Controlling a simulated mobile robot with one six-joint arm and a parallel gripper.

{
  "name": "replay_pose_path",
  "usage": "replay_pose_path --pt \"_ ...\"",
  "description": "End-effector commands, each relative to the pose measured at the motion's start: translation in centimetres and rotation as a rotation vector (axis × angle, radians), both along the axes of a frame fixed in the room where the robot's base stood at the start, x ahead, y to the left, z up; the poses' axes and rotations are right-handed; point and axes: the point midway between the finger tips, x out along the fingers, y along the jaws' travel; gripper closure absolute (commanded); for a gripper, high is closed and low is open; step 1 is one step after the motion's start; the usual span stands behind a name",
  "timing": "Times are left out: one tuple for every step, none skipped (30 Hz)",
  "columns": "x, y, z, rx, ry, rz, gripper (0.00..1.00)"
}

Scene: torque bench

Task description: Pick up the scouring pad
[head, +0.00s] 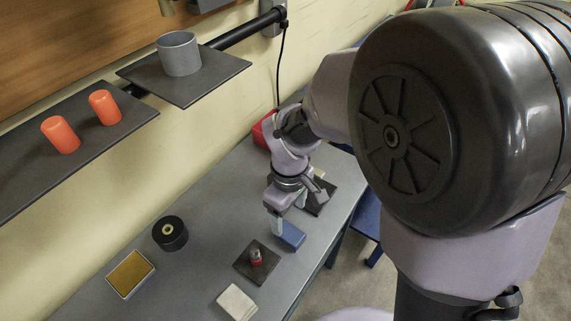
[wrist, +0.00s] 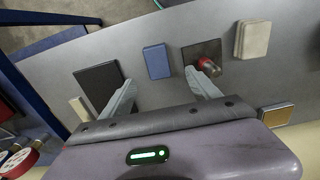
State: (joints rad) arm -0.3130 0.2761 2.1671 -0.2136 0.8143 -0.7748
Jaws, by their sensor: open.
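A blue rectangular pad (head: 291,235), which looks like the scouring pad, lies flat on the grey bench. In the wrist view the blue pad (wrist: 157,61) shows whole, just beyond and between the fingertips. My gripper (head: 290,214) is open and empty, pointing down above the bench near the pad. In the wrist view my gripper (wrist: 161,77) has its two fingers spread wide, with nothing between them. I cannot tell the exact height of the fingertips above the pad.
Dark plates flank the blue pad: one holds a red and metal part (head: 256,256), the other (wrist: 98,84) is at left in the wrist view. A cream block (head: 237,301), gold-topped block (head: 131,273) and black roll (head: 170,233) lie farther along. Shelves (head: 195,85) overhang the bench.

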Motion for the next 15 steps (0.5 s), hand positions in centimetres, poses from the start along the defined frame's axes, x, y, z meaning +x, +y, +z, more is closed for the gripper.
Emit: replay_pose_path --pt "-0.1 0.0 -2.2 -0.001 0.003 -0.001 0.29" --pt "0.0 0.0 -3.0 0.0 0.003 -0.001 0.29" --pt "0.0 -0.1 -3.9 0.0 0.003 -0.001 0.29" --pt "0.0 -0.1 -4.5 0.0 0.003 -0.002 0.29" --pt "0.0 -0.1 -4.9 0.0 0.001 -0.002 0.29" --pt "0.0 -0.1 -5.4 0.0 0.001 -0.003 0.29" --pt "0.0 -0.1 -5.6 0.0 0.001 -0.003 0.29" --pt "0.0 0.0 -5.8 0.001 0.001 -0.003 0.29" --pt "0.0 -0.1 -6.0 0.001 -0.001 -0.003 0.29" --pt "0.0 -0.1 -6.3 0.001 -0.001 -0.003 0.29" --pt "0.0 -0.1 -6.6 0.001 -0.001 -0.004 0.29" --pt "0.0 -0.2 -7.2 0.001 0.0 -0.004 0.29" --pt "0.0 -0.2 -7.8 0.001 0.001 -0.004 0.29" --pt "0.0 -0.3 -8.5 0.001 0.001 -0.004 0.29" --pt "-0.1 -0.4 -9.4 0.0 0.001 -0.004 0.29"
